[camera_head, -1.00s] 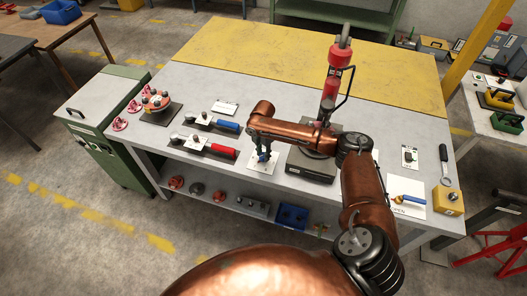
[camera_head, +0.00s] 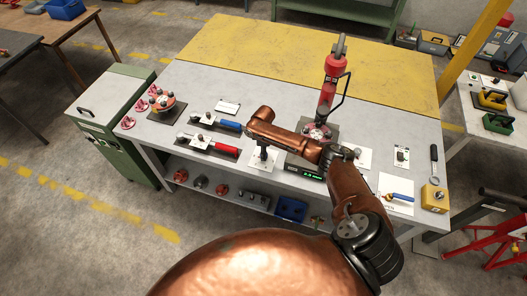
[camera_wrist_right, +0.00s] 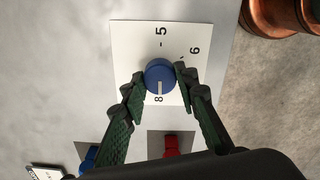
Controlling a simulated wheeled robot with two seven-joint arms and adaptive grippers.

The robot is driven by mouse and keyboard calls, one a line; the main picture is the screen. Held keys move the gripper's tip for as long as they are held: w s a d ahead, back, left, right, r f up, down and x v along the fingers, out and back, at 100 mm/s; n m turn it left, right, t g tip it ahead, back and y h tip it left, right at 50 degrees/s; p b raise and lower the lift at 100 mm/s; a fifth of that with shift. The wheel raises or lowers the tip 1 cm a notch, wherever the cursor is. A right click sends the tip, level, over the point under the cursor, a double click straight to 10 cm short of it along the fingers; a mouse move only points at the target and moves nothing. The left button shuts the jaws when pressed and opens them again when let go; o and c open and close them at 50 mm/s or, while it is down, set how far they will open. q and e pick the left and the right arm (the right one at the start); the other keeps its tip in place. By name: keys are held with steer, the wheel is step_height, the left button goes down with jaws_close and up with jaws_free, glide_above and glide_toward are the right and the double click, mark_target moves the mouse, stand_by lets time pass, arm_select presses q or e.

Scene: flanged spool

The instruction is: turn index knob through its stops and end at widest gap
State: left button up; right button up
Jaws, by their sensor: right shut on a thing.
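The blue index knob (camera_wrist_right: 159,75) sits on a white dial plate (camera_wrist_right: 125,40) in the right wrist view. Its white pointer line points down, towards the printed 8; a 5 and a 6 also show. My right gripper (camera_wrist_right: 159,76) has one green finger on each side of the knob and is shut on it. In the head view the dial plate (camera_head: 262,164) lies on the bench under my right gripper (camera_head: 262,152); the knob is hardly visible there. My left gripper is not in view.
A red column device (camera_head: 328,90) stands on a dark base with a lit green display (camera_head: 312,175), too small to read surely, close beside my right arm. Blue-handled (camera_head: 228,125) and red-handled (camera_head: 225,150) tools lie left of the plate. The yellow rear bench area (camera_head: 290,60) is clear.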

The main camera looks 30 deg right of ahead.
steer(key=shift+m, duration=0.3)
steer(key=o, duration=1.1)
step_height(320, 180, up, 12)
steer(key=shift+s+f, duration=0.1)
stand_by(0.6)
